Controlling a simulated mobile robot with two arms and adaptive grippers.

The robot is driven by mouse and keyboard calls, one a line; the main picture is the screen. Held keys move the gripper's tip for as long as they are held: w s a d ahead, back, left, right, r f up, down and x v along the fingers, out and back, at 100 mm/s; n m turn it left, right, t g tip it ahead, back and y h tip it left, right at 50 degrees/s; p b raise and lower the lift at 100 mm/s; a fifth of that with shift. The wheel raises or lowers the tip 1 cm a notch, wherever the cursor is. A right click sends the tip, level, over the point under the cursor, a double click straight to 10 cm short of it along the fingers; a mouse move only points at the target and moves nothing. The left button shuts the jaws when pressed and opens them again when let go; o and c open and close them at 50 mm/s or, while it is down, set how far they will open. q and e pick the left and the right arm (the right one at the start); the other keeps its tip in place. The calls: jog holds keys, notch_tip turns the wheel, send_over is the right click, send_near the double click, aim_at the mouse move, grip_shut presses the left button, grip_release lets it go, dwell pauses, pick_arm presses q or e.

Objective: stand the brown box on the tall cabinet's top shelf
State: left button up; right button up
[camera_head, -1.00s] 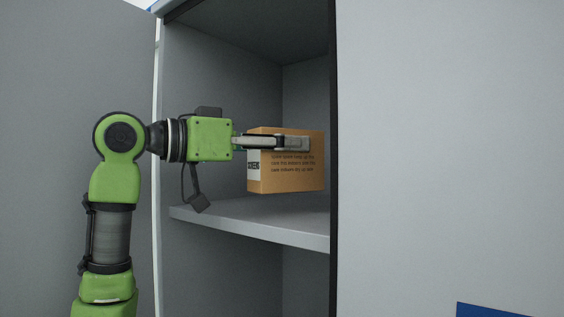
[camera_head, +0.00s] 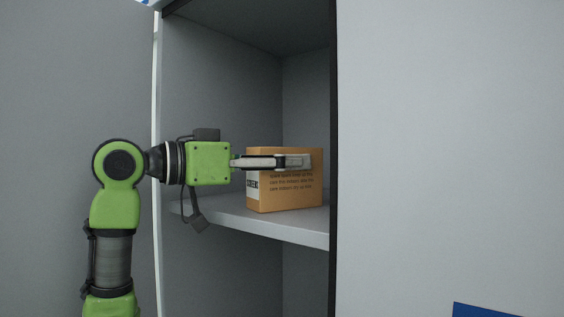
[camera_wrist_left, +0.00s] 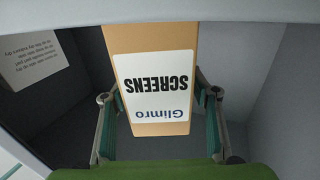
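The brown box (camera_head: 290,192) is upright inside the open tall cabinet (camera_head: 222,70), at the cabinet shelf (camera_head: 290,232) near its front edge. Its base looks at or very close to the shelf surface; I cannot tell whether it touches. My left gripper (camera_head: 301,162) is shut on the box, with one finger across its near side in the head view and the other hidden behind it. In the left wrist view the box (camera_wrist_left: 152,122) shows its white "SCREENS" label between the two fingers (camera_wrist_left: 156,72). My right gripper is not in view.
The cabinet's side wall (camera_head: 190,100) stands close by my left wrist. A wide grey panel (camera_head: 440,150) with a dark edge bounds the opening at right. A grey panel (camera_head: 60,80) fills the left side. Free room is above the box.

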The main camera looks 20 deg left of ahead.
pick_arm(q)
jog(key=shift+s+a, duration=0.1)
jog(key=shift+a, duration=0.05)
jog(key=b+v, duration=0.3)
jog(key=v, duration=0.3)
jog(key=shift+s+a, duration=0.4)
jog(key=shift+s, duration=0.05)
